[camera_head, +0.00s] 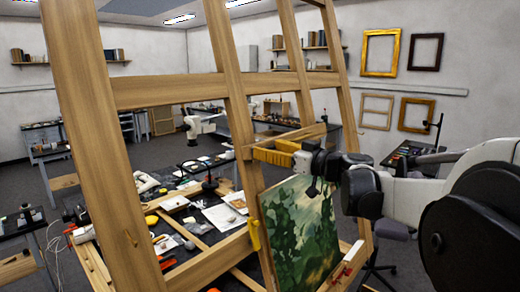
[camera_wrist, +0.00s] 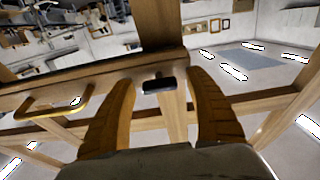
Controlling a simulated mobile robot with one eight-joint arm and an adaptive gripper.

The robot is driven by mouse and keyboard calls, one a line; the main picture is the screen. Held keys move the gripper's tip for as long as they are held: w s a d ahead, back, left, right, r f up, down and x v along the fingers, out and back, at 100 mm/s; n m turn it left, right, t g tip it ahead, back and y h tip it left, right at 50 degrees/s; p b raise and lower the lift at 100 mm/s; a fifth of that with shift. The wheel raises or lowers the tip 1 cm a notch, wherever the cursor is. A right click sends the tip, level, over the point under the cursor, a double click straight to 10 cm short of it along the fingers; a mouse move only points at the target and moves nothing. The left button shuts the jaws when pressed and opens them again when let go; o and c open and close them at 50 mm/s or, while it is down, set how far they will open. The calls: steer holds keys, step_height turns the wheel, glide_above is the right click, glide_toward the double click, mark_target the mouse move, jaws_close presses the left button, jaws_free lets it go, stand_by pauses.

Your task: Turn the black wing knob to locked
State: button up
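The black wing knob (camera_wrist: 158,85) shows in the wrist view as a short dark bar, lying roughly level in the picture, on a wooden beam of the easel (camera_head: 97,130). My gripper (camera_wrist: 163,77) is open, with one orange-brown finger on each side of the knob. A gap shows between the knob and each finger, so they look apart; depth is hard to judge. In the head view my gripper (camera_head: 273,151) is at the easel's middle upright, beside a wooden bracket. The knob cannot be made out there, and no locked marking is legible.
A green landscape painting (camera_head: 302,232) leans on the easel below my gripper. A yellow handle (camera_head: 254,234) sits on the upright; a yellow handle also shows in the wrist view (camera_wrist: 57,104). A cluttered worktable (camera_head: 205,215) stands behind the easel. Frames hang on the wall.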

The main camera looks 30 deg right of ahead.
steer(key=c, duration=1.1)
